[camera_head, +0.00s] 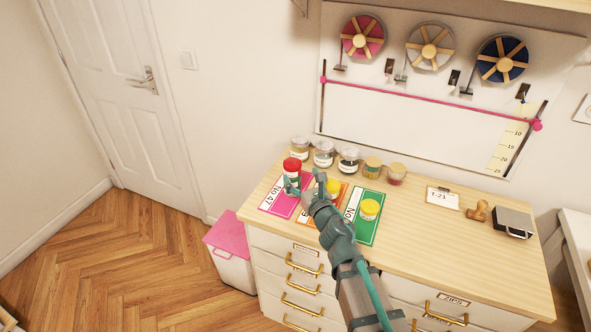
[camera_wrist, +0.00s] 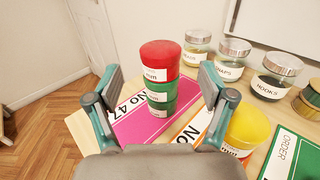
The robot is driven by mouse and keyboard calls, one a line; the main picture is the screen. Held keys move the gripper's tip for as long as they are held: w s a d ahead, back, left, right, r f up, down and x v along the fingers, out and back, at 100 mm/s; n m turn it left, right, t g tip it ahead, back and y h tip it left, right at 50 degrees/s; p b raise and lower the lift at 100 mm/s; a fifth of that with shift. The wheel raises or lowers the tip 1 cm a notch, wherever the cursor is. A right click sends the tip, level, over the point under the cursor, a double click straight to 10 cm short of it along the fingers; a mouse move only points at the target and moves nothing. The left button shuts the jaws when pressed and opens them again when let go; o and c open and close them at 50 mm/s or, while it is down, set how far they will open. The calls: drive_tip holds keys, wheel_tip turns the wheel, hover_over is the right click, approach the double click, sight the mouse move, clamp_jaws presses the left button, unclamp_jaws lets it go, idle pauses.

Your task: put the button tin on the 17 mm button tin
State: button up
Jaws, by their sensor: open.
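A tin stack stands on the pink card (camera_wrist: 135,127) marked "No 47". Its top is a red tin (camera_wrist: 160,60) with a white label ending in "mm"; the number is not readable. Below it are green tins (camera_wrist: 161,103) with white labels. The red tin also shows in the head view (camera_head: 291,166). My gripper (camera_wrist: 161,82) is open, its fingers left and right of the stack in the wrist view, with gaps on both sides. It holds nothing. A yellow tin (camera_wrist: 247,128) stands on the orange card to the right, and another yellow tin (camera_head: 370,209) on the green card.
Several lidded jars (camera_head: 323,152) line the back of the wooden counter (camera_head: 420,240). A clipboard (camera_head: 442,197), a wooden stamp (camera_head: 478,211) and a dark box (camera_head: 514,222) lie to the right. The counter between the green card and clipboard is clear.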

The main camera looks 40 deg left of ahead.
drive_tip(key=shift+v, duration=2.2)
